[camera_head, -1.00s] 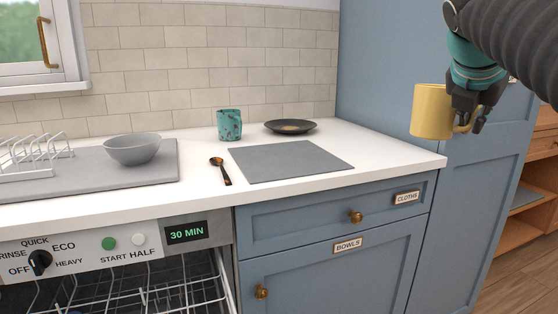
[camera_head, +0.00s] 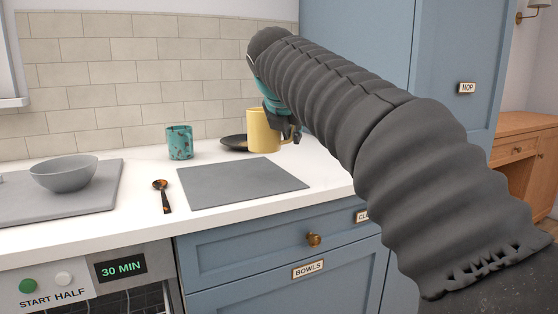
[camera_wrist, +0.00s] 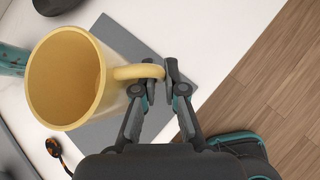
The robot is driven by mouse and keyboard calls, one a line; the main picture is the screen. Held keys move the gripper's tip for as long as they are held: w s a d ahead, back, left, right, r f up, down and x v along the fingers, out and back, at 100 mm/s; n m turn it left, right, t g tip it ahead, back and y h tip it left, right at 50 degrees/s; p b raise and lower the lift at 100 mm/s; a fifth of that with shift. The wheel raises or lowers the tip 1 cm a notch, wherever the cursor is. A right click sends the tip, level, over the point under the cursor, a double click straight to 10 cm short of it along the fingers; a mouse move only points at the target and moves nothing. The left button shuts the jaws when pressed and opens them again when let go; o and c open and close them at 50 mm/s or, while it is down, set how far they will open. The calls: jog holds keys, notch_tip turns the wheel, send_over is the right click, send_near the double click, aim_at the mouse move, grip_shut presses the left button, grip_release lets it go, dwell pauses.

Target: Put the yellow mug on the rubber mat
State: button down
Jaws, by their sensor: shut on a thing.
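The yellow mug (camera_head: 263,131) is upright in my gripper (camera_head: 291,134), which is shut on its handle. In the wrist view the mug (camera_wrist: 66,80) fills the left side, and the fingers of my gripper (camera_wrist: 158,82) pinch the handle. The grey rubber mat (camera_head: 243,183) lies flat and bare on the white counter. In the head view the mug appears above and behind the mat's far edge, held off the counter. In the wrist view the mat (camera_wrist: 128,40) lies below the mug and is partly hidden by it and my gripper.
A teal speckled cup (camera_head: 180,143) stands behind the mat. A spoon (camera_head: 162,195) lies left of the mat. A grey bowl (camera_head: 64,174) rests on a grey board (camera_head: 104,181) at left. The blue tall cabinet (camera_head: 345,60) stands at right.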

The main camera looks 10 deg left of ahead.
jog(key=w+a+f, duration=0.1)
jog(key=w+f, duration=0.1)
jog(key=w, duration=0.1)
jog(key=w+a+f, duration=0.1)
jog(key=shift+w+a, duration=0.2)
jog(key=shift+a, duration=0.1)
jog(key=shift+f, duration=2)
jog(key=shift+f, duration=0.1)
jog(key=c, duration=1.2)
grip_release()
jog(key=shift+c, duration=0.2)
jog(key=v, duration=1.2)
jog(key=shift+d, duration=0.1)
